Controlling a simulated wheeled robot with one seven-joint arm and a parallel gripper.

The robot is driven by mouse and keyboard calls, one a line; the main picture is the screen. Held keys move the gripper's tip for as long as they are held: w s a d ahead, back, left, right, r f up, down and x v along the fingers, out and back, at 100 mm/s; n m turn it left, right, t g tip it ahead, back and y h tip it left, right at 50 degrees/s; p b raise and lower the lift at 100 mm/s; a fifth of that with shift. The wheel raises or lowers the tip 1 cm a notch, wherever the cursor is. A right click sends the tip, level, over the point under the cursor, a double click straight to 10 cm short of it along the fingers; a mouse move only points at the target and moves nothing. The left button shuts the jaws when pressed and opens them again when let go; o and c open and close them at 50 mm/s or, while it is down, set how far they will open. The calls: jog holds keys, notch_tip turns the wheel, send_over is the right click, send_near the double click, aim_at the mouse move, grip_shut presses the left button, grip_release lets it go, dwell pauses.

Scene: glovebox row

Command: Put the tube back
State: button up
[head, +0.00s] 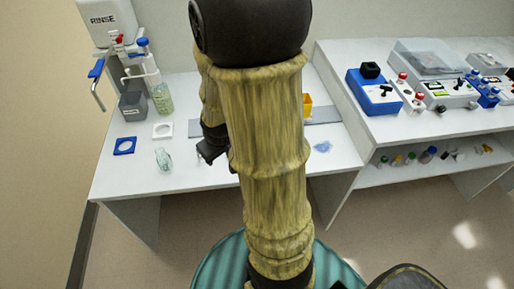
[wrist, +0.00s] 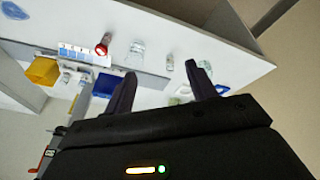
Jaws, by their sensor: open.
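My gripper (head: 207,155) is over the white bench in the head view, mostly behind my own sleeved arm. In the wrist view its two dark fingers are apart, and the gripper (wrist: 163,72) has nothing between them. Beyond the fingertips stands a small clear vessel (wrist: 169,62). A red-topped tube-like piece (wrist: 103,45) is by a white marked strip with several slots (wrist: 82,54), apart from my fingers. I cannot tell for sure which piece is the tube. A clear glass vessel (wrist: 137,52) is between these two. In the head view the arm hides this middle part.
A glass vessel (head: 163,159) stands at the bench's left front, near a blue ring holder (head: 124,146) and a white one (head: 163,130). A rinse station (head: 108,20) and green bottle (head: 162,98) are behind. A yellow box (wrist: 42,71) and blue block (wrist: 106,84) show too.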

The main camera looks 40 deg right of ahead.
jog(key=d+f+t+p, duration=0.2)
jog(key=d+f, duration=0.3)
jog(key=d, duration=0.9)
jog(key=s+d+f+t+y+p, duration=0.1)
jog(key=s+d+f+t+p, duration=0.1)
jog(key=s+d+f+t, duration=0.2)
jog(key=s+d, duration=0.2)
jog(key=shift+s+d+t+y, duration=0.15)
jog(key=shift+d+t+y, duration=0.15)
jog(key=shift+d+t, duration=0.1)
jog(key=p+x, duration=0.2)
jog(key=x, duration=1)
